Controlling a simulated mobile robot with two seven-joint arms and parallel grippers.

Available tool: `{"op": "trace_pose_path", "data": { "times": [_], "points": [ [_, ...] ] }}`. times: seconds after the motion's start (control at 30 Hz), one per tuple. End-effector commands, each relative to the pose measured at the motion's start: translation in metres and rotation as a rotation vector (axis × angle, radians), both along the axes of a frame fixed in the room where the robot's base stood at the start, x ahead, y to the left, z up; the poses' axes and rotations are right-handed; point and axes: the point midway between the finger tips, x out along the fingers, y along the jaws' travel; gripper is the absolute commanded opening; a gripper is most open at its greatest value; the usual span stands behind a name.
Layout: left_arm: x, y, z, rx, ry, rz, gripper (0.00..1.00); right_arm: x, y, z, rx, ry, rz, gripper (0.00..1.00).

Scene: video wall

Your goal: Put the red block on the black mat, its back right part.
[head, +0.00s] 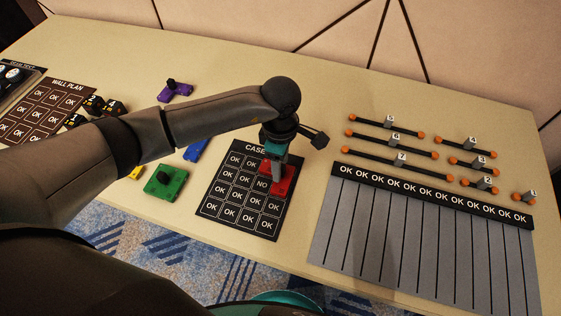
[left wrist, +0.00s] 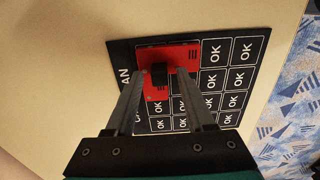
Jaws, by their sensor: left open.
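The red block (head: 287,182) lies on the black mat (head: 246,229), at its back right part. It is flat and stepped, with a black knob on top, and appears to rest on the mat. My left gripper (head: 277,179) is right over it and hides part of it in the head view. In the left wrist view the red block (left wrist: 184,54) shows beyond the open fingers (left wrist: 160,80), with its black knob between them. The fingers look apart from the knob. My right gripper is in neither view.
Left of the mat lie a green block (head: 166,183), a blue block (head: 196,150) and a purple block (head: 175,92). A brown wall plan (head: 63,88) is at the far left. On the right are a grey striped board (head: 420,240) and several black rods with orange ends (head: 380,123).

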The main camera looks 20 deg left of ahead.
Motion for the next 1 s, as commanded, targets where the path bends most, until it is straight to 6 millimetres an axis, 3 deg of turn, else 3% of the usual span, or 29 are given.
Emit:
{"op": "trace_pose_path", "data": {
  "times": [0.27,0.7,1.0],
  "points": [
    [0.0,0.0,0.007,0.0,-0.001,0.0,0.54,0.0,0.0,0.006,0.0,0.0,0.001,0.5],
    [0.001,0.0,0.098,0.0,-0.004,-0.001,0.54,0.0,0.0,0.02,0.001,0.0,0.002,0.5],
    [0.0,0.0,0.124,0.001,-0.001,0.001,0.54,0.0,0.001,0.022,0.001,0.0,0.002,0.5]
  ]
}}
